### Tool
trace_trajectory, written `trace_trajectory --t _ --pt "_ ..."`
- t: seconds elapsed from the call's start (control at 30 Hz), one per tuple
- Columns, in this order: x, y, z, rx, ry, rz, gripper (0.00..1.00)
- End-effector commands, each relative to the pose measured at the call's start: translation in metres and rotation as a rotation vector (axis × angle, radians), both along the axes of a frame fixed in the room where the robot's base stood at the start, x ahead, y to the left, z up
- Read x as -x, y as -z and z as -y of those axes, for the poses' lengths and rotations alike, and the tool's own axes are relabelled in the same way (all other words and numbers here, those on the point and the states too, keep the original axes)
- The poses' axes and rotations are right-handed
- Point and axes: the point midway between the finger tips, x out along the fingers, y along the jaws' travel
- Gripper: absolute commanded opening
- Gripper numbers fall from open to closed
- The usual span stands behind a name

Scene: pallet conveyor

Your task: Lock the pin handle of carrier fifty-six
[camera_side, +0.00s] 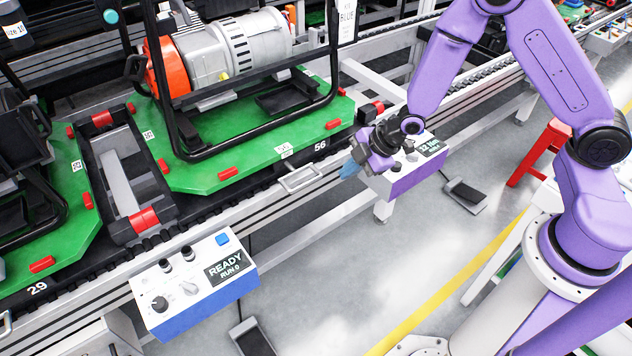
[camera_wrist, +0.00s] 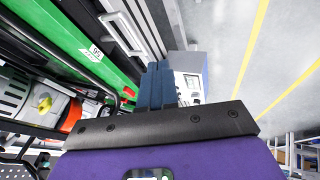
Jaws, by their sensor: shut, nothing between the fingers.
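Carrier fifty-six is a green pallet (camera_side: 225,172) on the conveyor, with "56" on its front edge; its green edge also shows in the wrist view (camera_wrist: 70,38). A grey loop handle (camera_side: 300,178), which looks like its pin handle, sits on the rail below the number. Whether it is locked I cannot tell. My gripper (camera_side: 348,170) has blue fingers, shut and empty, to the right of the handle and apart from it, in front of the rail.
A control box (camera_side: 405,165) stands right behind my gripper, close to it. Another box reading "READY" (camera_side: 195,280) is at the lower left. The carrier bears a black frame (camera_side: 172,90) around an orange and grey machine (camera_side: 225,45). The floor in front is mostly clear.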

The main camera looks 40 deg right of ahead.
Motion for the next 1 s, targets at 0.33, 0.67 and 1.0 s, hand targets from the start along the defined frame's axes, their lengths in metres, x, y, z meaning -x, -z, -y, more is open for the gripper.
trace_trajectory --t 0.33,0.67,1.0 --pt "-0.01 0.022 -0.009 0.001 0.001 -0.003 0.0" --pt "-0.032 0.064 -0.027 0.001 0.0 -0.002 0.0" --pt "-0.066 0.088 -0.035 0.0 0.001 0.001 0.0"
